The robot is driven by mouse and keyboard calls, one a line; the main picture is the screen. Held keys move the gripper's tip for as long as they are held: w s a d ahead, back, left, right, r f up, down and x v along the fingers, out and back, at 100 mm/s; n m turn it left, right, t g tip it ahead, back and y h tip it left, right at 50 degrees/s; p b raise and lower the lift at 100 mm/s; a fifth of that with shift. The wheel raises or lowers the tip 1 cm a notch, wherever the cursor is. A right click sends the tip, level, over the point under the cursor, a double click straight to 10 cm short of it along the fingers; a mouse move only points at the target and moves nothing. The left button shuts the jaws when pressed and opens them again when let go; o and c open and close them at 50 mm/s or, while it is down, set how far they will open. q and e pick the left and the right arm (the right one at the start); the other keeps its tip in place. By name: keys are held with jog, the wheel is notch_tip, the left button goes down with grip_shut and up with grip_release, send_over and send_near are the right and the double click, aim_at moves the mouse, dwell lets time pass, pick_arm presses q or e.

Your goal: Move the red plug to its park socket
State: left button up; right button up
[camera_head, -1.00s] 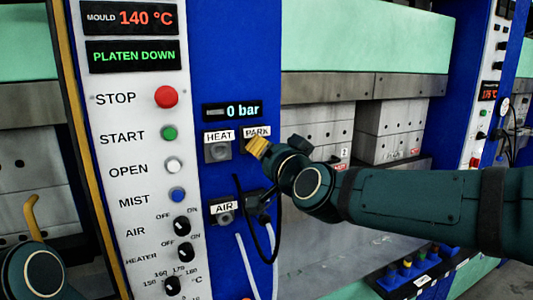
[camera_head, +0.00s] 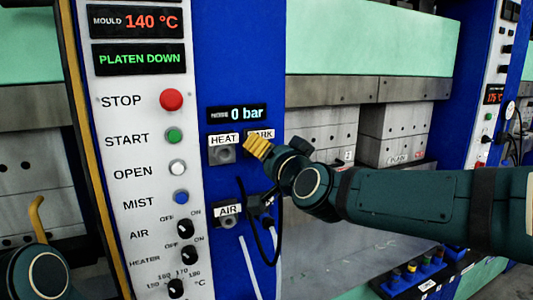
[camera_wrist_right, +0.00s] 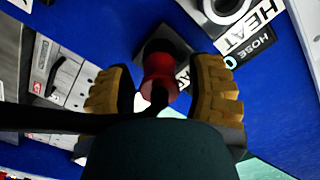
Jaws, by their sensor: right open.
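The red plug (camera_wrist_right: 158,75) is between the two yellow fingers of my right gripper (camera_wrist_right: 160,88) in the right wrist view. The fingers are open, with a gap on each side of the plug. The plug points at a dark square socket plate (camera_wrist_right: 165,40); I cannot tell how deeply it sits. In the head view my right gripper (camera_head: 258,147) is at the PARK label (camera_head: 264,134) and hides the socket below it. The HEAT socket (camera_head: 222,153) beside it looks empty. My left gripper (camera_head: 37,215) shows only partly at the lower left.
The AIR socket (camera_head: 228,220) is below, with a dark connector (camera_head: 262,204) and a looping black cable beside it. A control panel with buttons, including a red STOP button (camera_head: 171,99), is at left. A rack of coloured items (camera_head: 415,268) is at lower right.

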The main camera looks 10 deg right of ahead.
jog(key=v, duration=1.2)
jog(key=w+f+n+g+h, duration=0.3)
jog(key=f+g, duration=0.5)
jog(key=f, duration=2.7)
jog(key=s+f+g, duration=0.3)
jog(key=s+f, duration=0.4)
jog(key=f, duration=0.5)
jog(key=s+f+g+y, duration=0.1)
jog(key=s+f+g, duration=0.3)
jog(key=s+f, duration=0.4)
notch_tip(320, 180, down, 4)
jog(key=shift+r, duration=0.1)
jog(key=shift+s, duration=0.15)
